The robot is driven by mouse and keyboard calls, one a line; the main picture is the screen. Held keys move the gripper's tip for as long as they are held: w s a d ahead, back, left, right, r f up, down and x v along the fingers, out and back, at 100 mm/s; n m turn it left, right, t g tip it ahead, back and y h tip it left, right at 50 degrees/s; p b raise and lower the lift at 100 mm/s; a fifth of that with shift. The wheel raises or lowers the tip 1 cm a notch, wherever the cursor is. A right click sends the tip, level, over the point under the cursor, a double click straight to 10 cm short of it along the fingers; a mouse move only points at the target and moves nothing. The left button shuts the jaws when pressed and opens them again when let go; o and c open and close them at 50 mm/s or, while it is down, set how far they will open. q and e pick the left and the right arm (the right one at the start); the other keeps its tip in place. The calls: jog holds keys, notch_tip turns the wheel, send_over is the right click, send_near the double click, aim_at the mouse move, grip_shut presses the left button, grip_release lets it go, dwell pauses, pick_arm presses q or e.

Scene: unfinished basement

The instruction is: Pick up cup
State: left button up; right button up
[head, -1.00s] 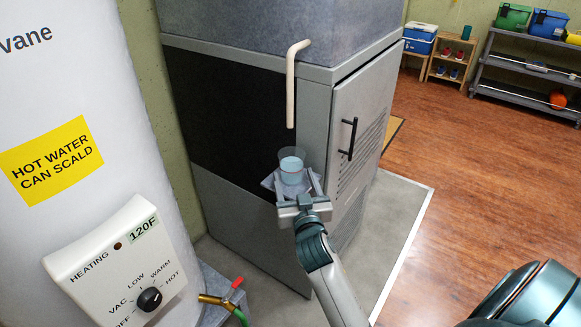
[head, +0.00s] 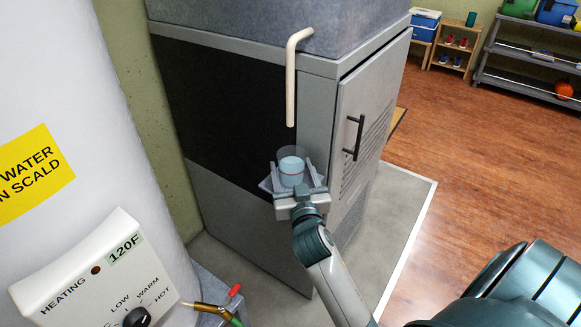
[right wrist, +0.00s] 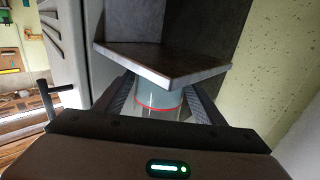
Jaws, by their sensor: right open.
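The cup (head: 291,171) is clear with pale blue contents and a thin red line. It stands upright on a small grey ledge (head: 265,185) at the front of the grey metal cabinet. My right gripper (head: 292,165) is open, with one finger on either side of the cup. In the right wrist view, the cup (right wrist: 158,103) sits between the gripper's two fingers, and the ledge (right wrist: 165,65) hides part of it. I cannot tell whether the fingers touch the cup. My left gripper is not in view.
A pale bent pipe (head: 291,85) hangs above the cup. The grey cabinet (head: 235,215) has a black door handle (head: 354,137) to the right. A white water heater (head: 60,100) with a control box (head: 95,268) stands at left. Wooden floor at right is open.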

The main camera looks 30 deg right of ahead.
jog(key=shift+c, duration=0.3)
jog(key=c, duration=0.9)
jog(key=shift+r, duration=0.25)
